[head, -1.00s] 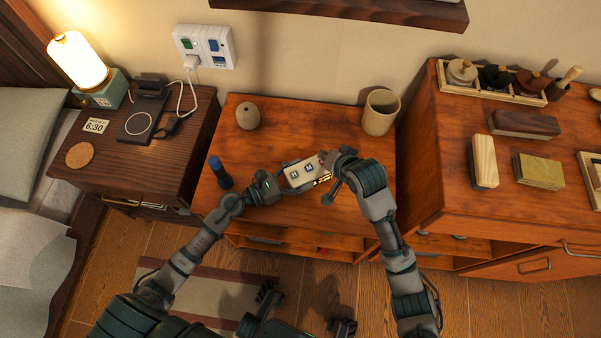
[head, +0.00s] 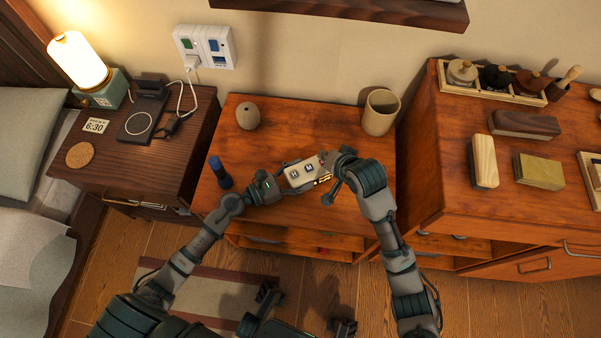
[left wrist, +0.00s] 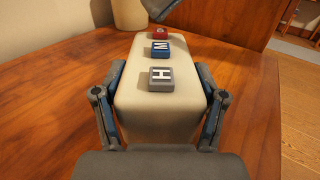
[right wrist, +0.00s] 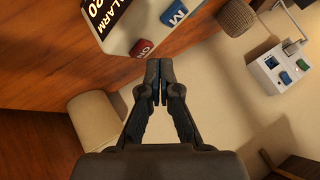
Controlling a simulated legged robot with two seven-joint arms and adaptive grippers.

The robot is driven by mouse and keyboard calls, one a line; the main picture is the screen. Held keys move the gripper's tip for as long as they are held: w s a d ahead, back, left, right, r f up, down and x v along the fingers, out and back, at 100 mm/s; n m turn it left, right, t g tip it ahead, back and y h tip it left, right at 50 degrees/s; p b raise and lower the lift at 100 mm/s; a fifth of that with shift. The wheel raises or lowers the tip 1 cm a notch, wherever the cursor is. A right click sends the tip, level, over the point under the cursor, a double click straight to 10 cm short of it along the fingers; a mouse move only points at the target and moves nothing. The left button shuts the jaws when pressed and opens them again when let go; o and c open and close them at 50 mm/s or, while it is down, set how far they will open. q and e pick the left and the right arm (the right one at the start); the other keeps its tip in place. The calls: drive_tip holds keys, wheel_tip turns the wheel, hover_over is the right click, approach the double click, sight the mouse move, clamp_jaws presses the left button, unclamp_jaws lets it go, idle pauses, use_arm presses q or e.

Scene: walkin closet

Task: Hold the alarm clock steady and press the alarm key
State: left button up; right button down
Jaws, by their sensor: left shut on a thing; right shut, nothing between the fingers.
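The alarm clock (head: 301,173) is a cream block on the middle table. Its top has a grey H key (left wrist: 160,76), a blue M key (left wrist: 160,48) and a red key (left wrist: 160,34) at the far end. My left gripper (left wrist: 160,115) is shut on the clock, a finger along each side. My right gripper (right wrist: 158,68) is shut and empty, its tips close beside the red key, which also shows in the right wrist view (right wrist: 144,48). I cannot tell whether they touch it. The lit display (right wrist: 104,14) is partly cut off there.
A round vase (head: 248,116) and a tan cup (head: 380,112) stand at the table's back. A nightstand (head: 111,184) is on the left, a higher cabinet (head: 450,170) on the right.

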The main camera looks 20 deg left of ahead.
drive_tip(key=shift+f, duration=0.35)
drive_tip(key=shift+f, duration=0.3)
idle(0.4)
drive_tip(key=shift+r, duration=0.75)
drive_tip(key=shift+r, duration=3)
use_arm(q)
drive_tip(key=o, duration=1.7)
use_arm(e)
drive_tip(key=shift+d, duration=0.1)
